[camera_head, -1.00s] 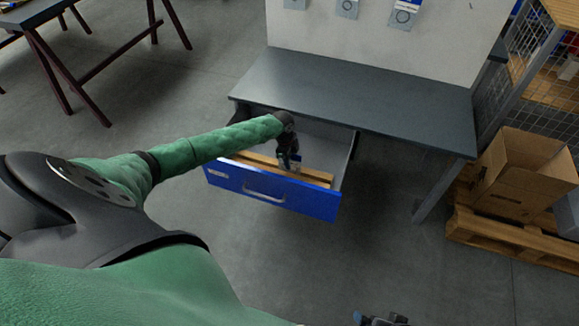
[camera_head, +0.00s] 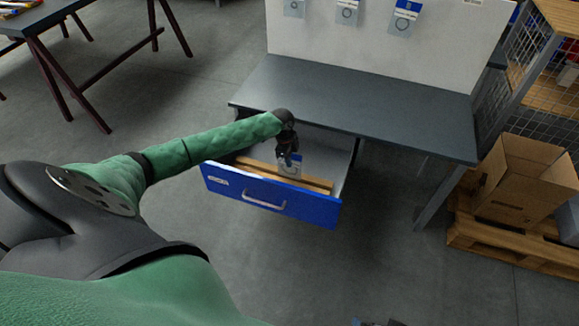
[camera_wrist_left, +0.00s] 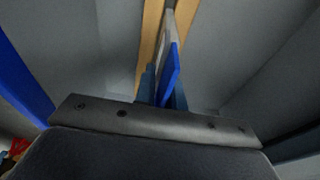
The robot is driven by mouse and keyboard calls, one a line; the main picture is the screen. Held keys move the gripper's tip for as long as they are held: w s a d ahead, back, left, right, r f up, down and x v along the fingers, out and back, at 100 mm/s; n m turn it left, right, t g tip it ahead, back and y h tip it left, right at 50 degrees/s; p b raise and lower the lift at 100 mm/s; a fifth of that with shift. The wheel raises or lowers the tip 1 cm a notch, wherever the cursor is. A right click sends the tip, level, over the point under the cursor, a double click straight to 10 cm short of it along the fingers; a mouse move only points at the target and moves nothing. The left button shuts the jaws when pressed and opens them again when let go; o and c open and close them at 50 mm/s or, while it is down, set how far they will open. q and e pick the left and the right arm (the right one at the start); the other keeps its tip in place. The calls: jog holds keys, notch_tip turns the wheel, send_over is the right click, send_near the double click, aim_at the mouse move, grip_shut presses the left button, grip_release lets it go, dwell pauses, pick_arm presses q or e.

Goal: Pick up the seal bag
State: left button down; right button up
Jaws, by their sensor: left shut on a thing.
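The seal bag (camera_head: 291,165) is a small clear bag with a blue and white header. It hangs from my left gripper (camera_head: 289,153), inside or just above the open blue drawer (camera_head: 268,196). In the left wrist view the bag shows edge-on as a blue strip (camera_wrist_left: 170,75) between the fingers of my left gripper (camera_wrist_left: 163,88), which is shut on it. A small dark part at the bottom edge of the head view may be my right gripper (camera_head: 378,322); its fingers cannot be made out.
A grey workbench (camera_head: 350,95) stands over the drawer. Wooden strips (camera_head: 318,184) lie across the drawer. Similar bags hang on the white back panel (camera_head: 380,45). A cardboard box (camera_head: 520,180) stands on a pallet at the right. Open floor lies in front.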

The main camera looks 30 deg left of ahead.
pick_arm(q)
jog(key=s+d+r, duration=0.1)
jog(key=d+r, duration=0.2)
jog(key=d, duration=0.2)
jog(key=s+d+r+b, duration=0.1)
jog(key=d+r, duration=0.3)
jog(key=d, duration=0.2)
jog(key=shift+s+d, duration=0.15)
jog(key=shift+d, duration=0.05)
pick_arm(e)
jog(key=f, duration=0.1)
jog(key=a+f, duration=0.1)
jog(key=f, duration=0.1)
jog(key=shift+w+a, duration=0.1)
jog(key=shift+a, duration=0.15)
